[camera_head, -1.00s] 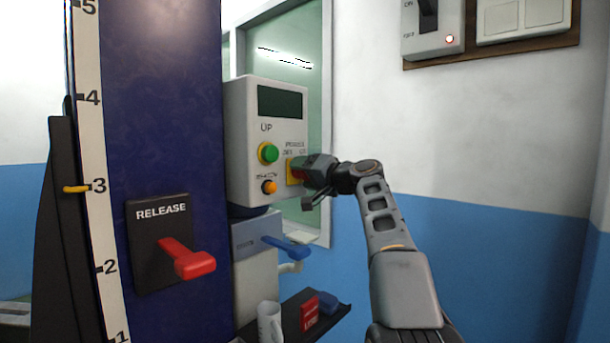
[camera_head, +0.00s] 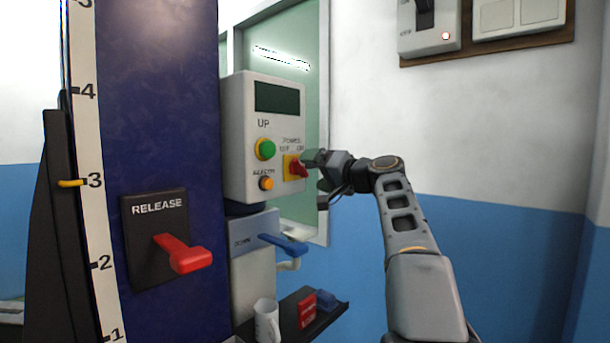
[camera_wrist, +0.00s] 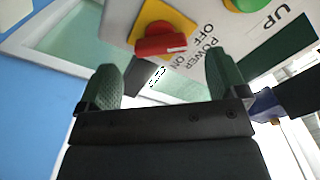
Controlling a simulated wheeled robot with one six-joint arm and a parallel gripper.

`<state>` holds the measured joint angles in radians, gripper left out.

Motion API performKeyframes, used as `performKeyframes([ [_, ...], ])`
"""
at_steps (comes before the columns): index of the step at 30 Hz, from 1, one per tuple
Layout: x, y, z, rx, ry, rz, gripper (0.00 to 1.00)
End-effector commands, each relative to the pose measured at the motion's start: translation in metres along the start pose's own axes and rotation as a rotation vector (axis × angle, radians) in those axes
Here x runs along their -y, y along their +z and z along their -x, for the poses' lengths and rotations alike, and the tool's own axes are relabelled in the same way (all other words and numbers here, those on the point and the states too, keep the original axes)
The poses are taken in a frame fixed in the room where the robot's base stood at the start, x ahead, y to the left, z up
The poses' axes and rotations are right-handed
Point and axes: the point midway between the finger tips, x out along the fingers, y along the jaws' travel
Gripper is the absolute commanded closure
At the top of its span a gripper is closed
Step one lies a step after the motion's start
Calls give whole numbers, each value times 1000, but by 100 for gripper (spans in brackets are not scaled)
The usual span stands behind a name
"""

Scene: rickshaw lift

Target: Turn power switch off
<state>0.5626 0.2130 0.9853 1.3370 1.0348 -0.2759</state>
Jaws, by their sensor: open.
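The power switch is a red knob (camera_head: 297,168) on a yellow plate at the lower right of the grey control box (camera_head: 236,130), under the POWER OFF/ON label. In the wrist view the red knob (camera_wrist: 163,43) lies beyond the fingertips, between them in the picture, beside the OFF and ON lettering. I cannot tell which label it points to. My gripper (camera_head: 318,173) is open and empty, just right of the knob. In the wrist view my gripper (camera_wrist: 162,72) has its two green fingers spread, with nothing between them.
A green UP button (camera_head: 265,149) and an orange button (camera_head: 266,184) sit left of the switch. Below are a blue lever (camera_head: 284,244) and a shelf with a white mug (camera_head: 267,321). The red RELEASE lever (camera_head: 184,254) is on the blue column. Free room lies right of my arm.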

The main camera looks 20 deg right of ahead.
Motion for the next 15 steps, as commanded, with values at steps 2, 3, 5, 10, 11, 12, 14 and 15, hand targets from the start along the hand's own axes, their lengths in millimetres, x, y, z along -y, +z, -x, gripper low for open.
performKeyframes([
  [2, -2, 1, 18, -4, 3, 2, 8],
  [3, -2, 1, 27, -3, 3, 2, 8],
  [5, -2, 1, 38, -4, 3, 2, 8],
  [10, -1, 1, 66, -2, 2, 2, 8],
  [11, -1, 0, 69, -1, 2, 1, 8],
  [12, -1, 0, 74, -2, 3, 1, 8],
  [14, -1, 0, 79, 0, 2, 1, 8],
  [15, -1, 0, 82, 0, 2, 1, 8],
])
